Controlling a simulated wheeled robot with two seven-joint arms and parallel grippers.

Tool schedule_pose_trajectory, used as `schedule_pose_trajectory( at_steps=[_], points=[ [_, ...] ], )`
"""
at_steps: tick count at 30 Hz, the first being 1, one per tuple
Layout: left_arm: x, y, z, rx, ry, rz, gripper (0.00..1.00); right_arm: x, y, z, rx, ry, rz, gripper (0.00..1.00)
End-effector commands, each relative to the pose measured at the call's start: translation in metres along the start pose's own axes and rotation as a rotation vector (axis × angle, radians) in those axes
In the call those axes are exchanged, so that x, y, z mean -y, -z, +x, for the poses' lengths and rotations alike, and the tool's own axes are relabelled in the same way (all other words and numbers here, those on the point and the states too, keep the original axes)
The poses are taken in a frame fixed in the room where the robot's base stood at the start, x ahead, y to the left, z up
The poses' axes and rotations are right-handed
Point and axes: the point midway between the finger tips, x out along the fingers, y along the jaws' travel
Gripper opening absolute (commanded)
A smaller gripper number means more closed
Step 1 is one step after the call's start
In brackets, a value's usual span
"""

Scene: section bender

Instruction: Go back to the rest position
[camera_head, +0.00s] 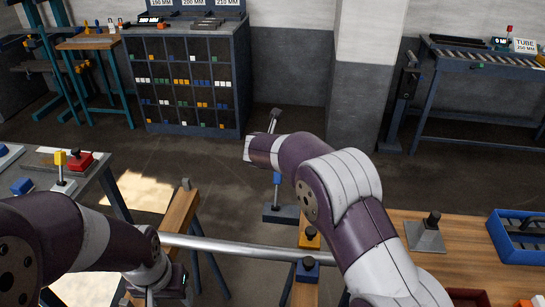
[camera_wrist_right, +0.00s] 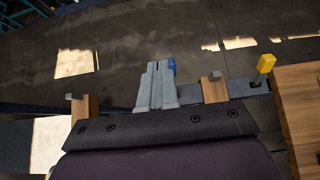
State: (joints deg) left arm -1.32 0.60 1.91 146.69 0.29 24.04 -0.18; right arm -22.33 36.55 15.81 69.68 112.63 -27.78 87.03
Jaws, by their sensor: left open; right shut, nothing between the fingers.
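My left gripper (camera_head: 152,296) is at the bottom left of the head view, partly hidden by its own wrist and cut by the lower edge; it is open. A long grey tube (camera_head: 235,247) runs from beside my left wrist to the right, under my right arm; I cannot tell whether the left fingers touch it. My right arm reaches up and to the left over the middle of the head view, its fingers not clear there. In the right wrist view my right gripper (camera_wrist_right: 157,70) is shut and empty, its grey fingers together above the floor.
Wooden trestles (camera_head: 181,222) stand under the tube. A post stand (camera_head: 280,213) is behind my right arm. A wooden bench (camera_head: 465,248) with a blue tray (camera_head: 520,237) is at right. A table with a red block (camera_head: 80,162) is at left. The floor towards the shelf rack (camera_head: 185,80) is clear.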

Motion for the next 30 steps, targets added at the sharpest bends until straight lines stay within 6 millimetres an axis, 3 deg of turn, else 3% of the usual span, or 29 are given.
schedule_pose_trajectory(
  at_steps=[14,17,18,20,23,25,27,30],
  points=[
    [0.0,0.0,0.0,0.0,0.0,0.0,0.61,0.0,-0.001,-0.001,-0.001,0.001,-0.006,0.0],
    [0.0,0.0,0.0,0.0,0.0,0.0,0.61,-0.006,-0.003,-0.002,0.009,-0.028,-0.125,0.0],
    [0.0,0.0,0.0,0.0,0.0,0.0,0.61,-0.013,-0.001,-0.001,0.03,-0.065,-0.283,0.0],
    [0.0,0.0,0.0,0.0,0.0,0.0,0.61,-0.024,0.022,0.001,0.052,-0.145,-0.677,0.0],
    [0.0,0.001,-0.005,0.0,0.0,0.0,0.61,-0.021,0.065,-0.027,0.115,-0.334,-1.433,0.0],
    [0.0,0.001,-0.011,0.0,0.0,0.0,0.61,0.003,0.106,-0.061,0.156,-0.514,-1.945,0.0],
    [0.0,0.002,-0.016,0.0,0.0,0.0,0.61,0.043,0.148,-0.102,0.198,-0.726,-2.376,0.0],
    [0.0,0.003,-0.023,0.0,0.0,0.0,0.61,0.106,0.197,-0.16,0.244,-1.03,-2.784,0.0]
  ],
)
